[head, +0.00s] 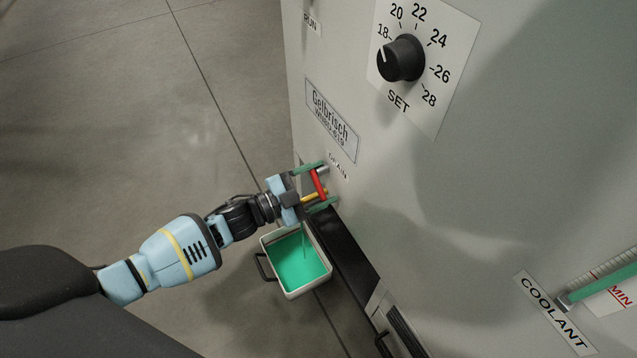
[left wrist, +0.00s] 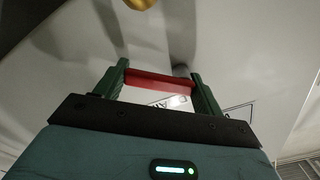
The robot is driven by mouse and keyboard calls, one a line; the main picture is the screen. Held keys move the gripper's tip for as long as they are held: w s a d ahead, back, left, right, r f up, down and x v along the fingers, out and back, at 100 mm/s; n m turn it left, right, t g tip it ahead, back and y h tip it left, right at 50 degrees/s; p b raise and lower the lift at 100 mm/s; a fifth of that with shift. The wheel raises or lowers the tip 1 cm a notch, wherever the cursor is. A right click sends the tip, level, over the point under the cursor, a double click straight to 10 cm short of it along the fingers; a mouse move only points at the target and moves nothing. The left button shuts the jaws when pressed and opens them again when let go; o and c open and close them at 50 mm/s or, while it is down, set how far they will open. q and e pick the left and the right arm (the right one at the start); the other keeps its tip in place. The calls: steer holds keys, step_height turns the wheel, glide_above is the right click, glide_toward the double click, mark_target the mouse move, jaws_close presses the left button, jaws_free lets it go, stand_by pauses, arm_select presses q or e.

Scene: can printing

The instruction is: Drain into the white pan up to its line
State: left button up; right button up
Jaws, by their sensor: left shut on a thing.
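The white pan (head: 322,278) stands on the floor at the foot of the machine, below the drain. It holds bright green liquid, and a thin green stream seems to fall into it. I cannot make out a fill line on its walls. My left gripper (head: 317,186) is at the drain, its green fingers shut on the red valve handle (head: 319,182). The handle also spans between the fingers in the left wrist view (left wrist: 160,84). A brass-coloured part (head: 311,196) shows beside the gripper. My right gripper is in neither view.
The grey machine front (head: 420,200) fills the right side, with a black SET dial (head: 401,58). A coolant gauge (head: 600,280) with a MIN mark is at the lower right. A dark ledge (head: 345,255) runs beside the pan. The floor at left is clear.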

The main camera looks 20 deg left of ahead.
mark_target(316, 186)
arm_select(q)
steer(key=shift+f, duration=0.1)
steer(key=o, duration=1)
steer(key=shift+c, duration=0.2)
steer(key=shift+s+a, duration=0.15)
steer(key=shift+s, duration=0.05)
steer(key=p+v, duration=0.2)
steer(key=v, duration=0.4)
steer(key=shift+s+a, duration=0.4)
steer(key=shift+s, duration=0.15)
